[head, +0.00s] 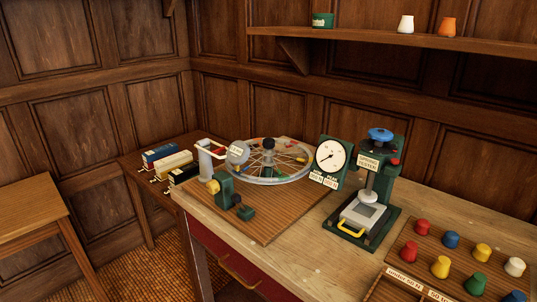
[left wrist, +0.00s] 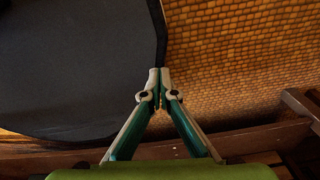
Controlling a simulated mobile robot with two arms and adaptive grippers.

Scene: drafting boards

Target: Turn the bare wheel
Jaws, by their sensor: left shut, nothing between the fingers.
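The bare wheel (head: 297,177) lies flat on a wooden board on the bench in the head view. It has a pale rim, thin spokes, a dark upright hub (head: 268,144) and small coloured pieces among the spokes. A white post with a handle (head: 205,160) and a round grey labelled disc (head: 238,152) stand at its left side, hiding part of the rim. My left gripper (left wrist: 160,73) shows only in the left wrist view, with fingertips together and nothing between them, above the patterned floor and away from the wheel. My right gripper is in neither view.
A white dial gauge (head: 331,156) and a green spring tester (head: 368,190) stand right of the wheel. Green blocks (head: 228,194) sit in front. Several coloured weights (head: 440,266) stand at the right. Boxes (head: 172,165) lie on a side table. The board's front is partly clear.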

